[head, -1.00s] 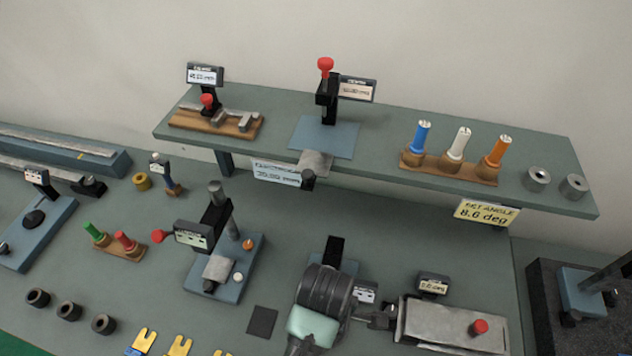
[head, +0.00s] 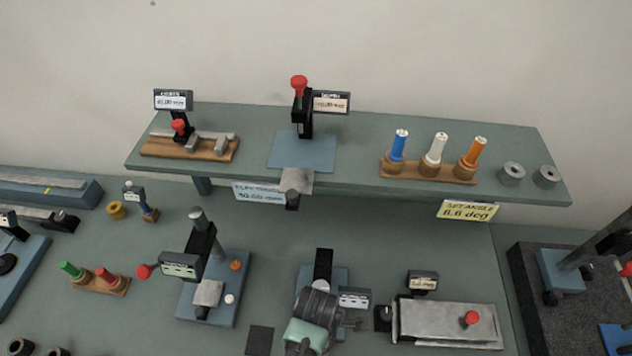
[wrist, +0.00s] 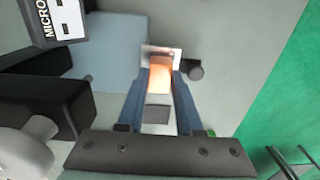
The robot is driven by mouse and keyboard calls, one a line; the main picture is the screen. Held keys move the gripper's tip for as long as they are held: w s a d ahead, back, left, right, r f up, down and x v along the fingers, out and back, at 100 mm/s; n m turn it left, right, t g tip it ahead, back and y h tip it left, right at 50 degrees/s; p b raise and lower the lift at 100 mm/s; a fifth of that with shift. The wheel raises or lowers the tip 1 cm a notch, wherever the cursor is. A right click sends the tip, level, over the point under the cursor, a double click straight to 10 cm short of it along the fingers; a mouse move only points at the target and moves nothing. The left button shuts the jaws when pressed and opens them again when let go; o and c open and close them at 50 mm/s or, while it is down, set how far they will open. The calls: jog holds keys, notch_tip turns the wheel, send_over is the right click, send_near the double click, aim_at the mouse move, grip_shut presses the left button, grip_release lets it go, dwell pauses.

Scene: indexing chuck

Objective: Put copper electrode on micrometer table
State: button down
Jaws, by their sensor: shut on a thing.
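In the wrist view my gripper (wrist: 160,78) is shut on an orange-brown copper electrode (wrist: 159,80), held between its two blue fingers. A small bright metal plate (wrist: 146,52) shows behind the electrode, over a blue-grey base. I cannot tell whether electrode and plate touch. A display (wrist: 62,20) reading "MICRO" stands at the upper left, probably belonging to the micrometer table. In the head view a dark column on a blue base (head: 340,275) with a small display (head: 354,298) stands directly behind my arm's end. There the fingers and electrode are hidden by my arm.
A grey block with a red knob (head: 471,318) lies right of my arm. A blue-based gauge stand (head: 236,265) stands to the left. Above and behind runs a raised shelf (head: 360,180) with gauges and coloured-handled tools. A dark square pad (head: 260,340) lies front left.

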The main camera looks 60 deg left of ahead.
jog(key=shift+f, duration=0.4)
jog(key=c, duration=0.6)
grip_release()
jog(key=shift+f, duration=0.15)
notch_tip(320, 180, up, 12)
jog(key=shift+r+b, duration=0.2)
jog(key=shift+b, duration=0.3)
